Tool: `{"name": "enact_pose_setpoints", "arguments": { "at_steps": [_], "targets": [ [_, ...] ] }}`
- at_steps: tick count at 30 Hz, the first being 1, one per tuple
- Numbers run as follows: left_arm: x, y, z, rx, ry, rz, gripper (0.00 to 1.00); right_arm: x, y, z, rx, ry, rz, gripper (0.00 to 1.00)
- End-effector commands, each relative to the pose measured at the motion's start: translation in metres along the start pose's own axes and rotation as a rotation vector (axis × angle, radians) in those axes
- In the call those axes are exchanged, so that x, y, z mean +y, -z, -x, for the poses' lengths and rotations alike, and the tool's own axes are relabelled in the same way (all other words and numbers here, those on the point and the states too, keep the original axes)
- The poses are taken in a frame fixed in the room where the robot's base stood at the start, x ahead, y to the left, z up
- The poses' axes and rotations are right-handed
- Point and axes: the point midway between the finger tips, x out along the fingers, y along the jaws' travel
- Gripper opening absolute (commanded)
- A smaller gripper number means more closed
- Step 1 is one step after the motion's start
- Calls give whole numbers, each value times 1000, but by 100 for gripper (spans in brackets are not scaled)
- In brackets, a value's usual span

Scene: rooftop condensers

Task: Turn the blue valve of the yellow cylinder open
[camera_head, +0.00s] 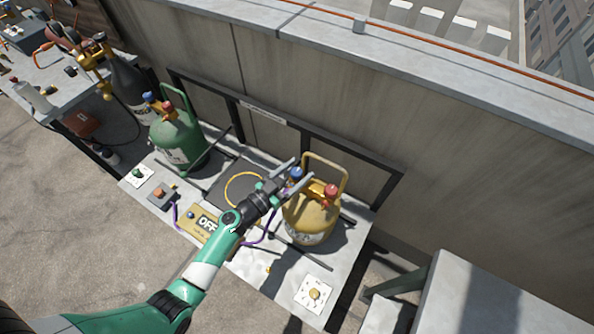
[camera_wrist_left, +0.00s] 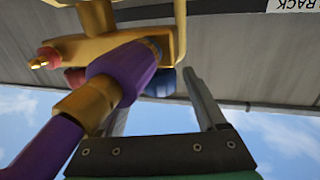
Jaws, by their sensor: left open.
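The yellow cylinder (camera_head: 310,219) stands upright on the bench, with a brass valve block, a blue valve (camera_head: 296,174) and a red valve (camera_head: 331,191) on top. My left gripper (camera_head: 297,172) is open, its two fingers reaching to either side of the blue valve as the head view shows it; I cannot tell whether they touch it. In the left wrist view the blue valve (camera_wrist_left: 161,83) is partly hidden behind a purple hose end (camera_wrist_left: 124,73), between the open fingers. The red valve (camera_wrist_left: 75,76) shows left of it. My right gripper is not in view.
A green cylinder (camera_head: 178,138) with red and blue valves stands at the left. A yellow box reading OFF (camera_head: 207,224) and a dial plate (camera_head: 314,294) lie on the bench. A dark rack rail (camera_head: 300,126) and wall stand behind; a purple hose runs near my gripper.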

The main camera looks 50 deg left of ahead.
Motion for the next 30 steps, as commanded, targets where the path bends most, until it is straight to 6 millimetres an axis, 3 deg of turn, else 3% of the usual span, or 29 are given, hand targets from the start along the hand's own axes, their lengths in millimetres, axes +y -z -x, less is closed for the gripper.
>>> {"name": "enact_pose_setpoints", "arguments": {
  "at_steps": [6, 18, 30],
  "targets": [
    [0, 0, 0, 0, 0, 0, 72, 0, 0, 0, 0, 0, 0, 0],
    [0, 0, 0, 0, 0, 1, 0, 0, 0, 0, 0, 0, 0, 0],
    [1, -3, -1, -7, 39, 0, 0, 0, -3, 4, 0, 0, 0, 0]
  ]
}}
